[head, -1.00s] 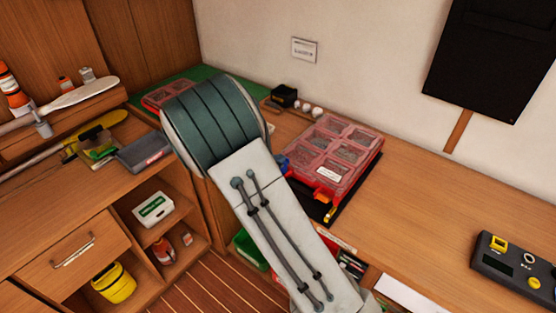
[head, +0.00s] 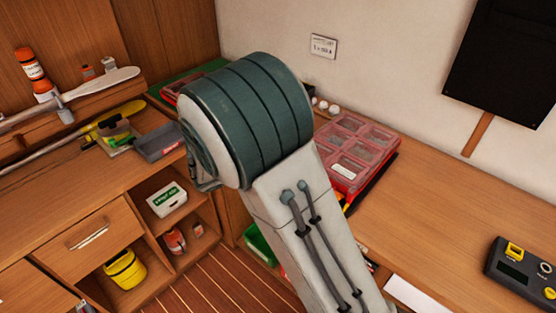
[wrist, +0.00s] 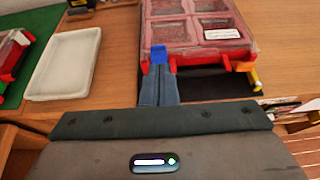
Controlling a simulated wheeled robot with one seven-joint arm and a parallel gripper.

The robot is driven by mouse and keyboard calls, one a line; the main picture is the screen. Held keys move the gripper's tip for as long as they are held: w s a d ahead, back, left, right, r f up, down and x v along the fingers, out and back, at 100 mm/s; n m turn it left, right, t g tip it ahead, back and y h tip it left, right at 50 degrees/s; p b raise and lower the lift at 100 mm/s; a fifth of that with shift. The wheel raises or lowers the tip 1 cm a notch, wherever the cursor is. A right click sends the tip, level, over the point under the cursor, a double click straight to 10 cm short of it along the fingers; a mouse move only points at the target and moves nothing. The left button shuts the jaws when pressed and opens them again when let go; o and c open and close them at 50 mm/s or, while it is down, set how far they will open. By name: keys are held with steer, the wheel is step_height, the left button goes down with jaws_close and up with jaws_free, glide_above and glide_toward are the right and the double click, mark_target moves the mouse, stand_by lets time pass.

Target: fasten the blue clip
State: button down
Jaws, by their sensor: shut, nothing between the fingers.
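The blue clip (wrist: 159,53) is on the front edge of the red case with a clear compartment lid (wrist: 200,57) in the wrist view. It stands up above the red front edge; whether it is latched I cannot tell. My gripper (wrist: 160,74) is shut with nothing held, its fingertips right in front of and below the clip in the picture. I cannot tell whether they touch it. In the head view the case (head: 362,150) shows on the bench, but my arm hides the clip and my gripper.
A white tray (wrist: 63,68) lies left of the case. A yellow-and-red part (wrist: 247,70) sticks out at the case's front right. In the head view a grey device (head: 522,272) stands at the bench's right end. The bench between it and the case is mostly clear.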

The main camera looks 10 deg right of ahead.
steer(key=shift+s+a+r, duration=0.45)
steer(key=shift+a+r, duration=0.2)
steer(key=shift+r, duration=0.1)
